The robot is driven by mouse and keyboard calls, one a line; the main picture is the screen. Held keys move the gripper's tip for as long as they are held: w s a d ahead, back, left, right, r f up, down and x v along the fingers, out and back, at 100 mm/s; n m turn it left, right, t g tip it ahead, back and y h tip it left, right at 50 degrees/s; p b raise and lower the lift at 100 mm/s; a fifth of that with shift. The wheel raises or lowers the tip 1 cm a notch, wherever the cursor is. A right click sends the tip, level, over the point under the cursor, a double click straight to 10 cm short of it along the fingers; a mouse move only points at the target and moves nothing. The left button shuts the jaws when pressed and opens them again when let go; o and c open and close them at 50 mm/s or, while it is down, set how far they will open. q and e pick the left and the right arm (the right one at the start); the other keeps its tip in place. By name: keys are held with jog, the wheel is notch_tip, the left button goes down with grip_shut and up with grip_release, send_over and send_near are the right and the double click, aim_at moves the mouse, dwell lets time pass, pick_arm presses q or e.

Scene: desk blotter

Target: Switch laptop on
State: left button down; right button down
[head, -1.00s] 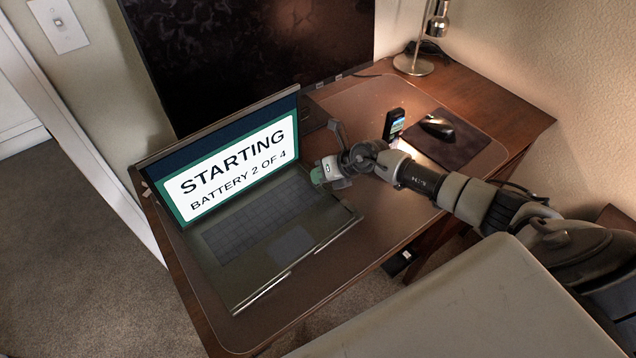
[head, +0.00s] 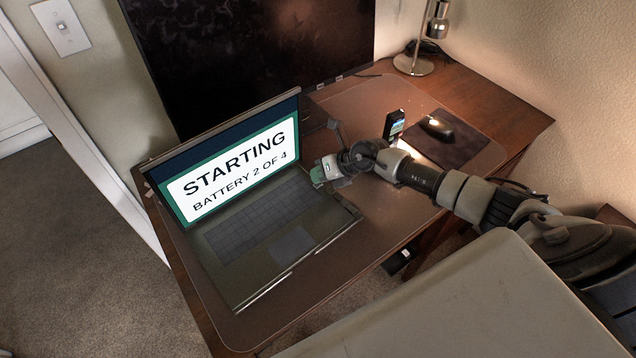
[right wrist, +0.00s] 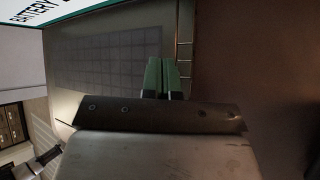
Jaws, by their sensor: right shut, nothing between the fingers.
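The laptop (head: 262,258) stands open on the desk blotter. Its screen (head: 232,165) is lit and reads "STARTING" and "BATTERY 2 OF 4". My right gripper (head: 317,176) is shut and empty, at the right side of the laptop near the hinge end of the keyboard. In the right wrist view the green fingertips (right wrist: 163,78) are together, beside the keyboard (right wrist: 105,58) and close to the laptop's edge. Whether they touch the laptop, I cannot tell. No power button can be made out. My left gripper is not in view.
A large dark monitor (head: 250,50) stands behind the laptop. A small black phone-like device (head: 394,124), a mouse (head: 437,127) on a dark pad (head: 462,150) and a lamp (head: 413,66) are on the right. The blotter (head: 345,245) is bare in front of the laptop's right side.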

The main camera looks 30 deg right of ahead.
jog(key=shift+r+p, duration=2.45)
jog(key=shift+r, duration=0.25)
jog(key=shift+f, duration=0.1)
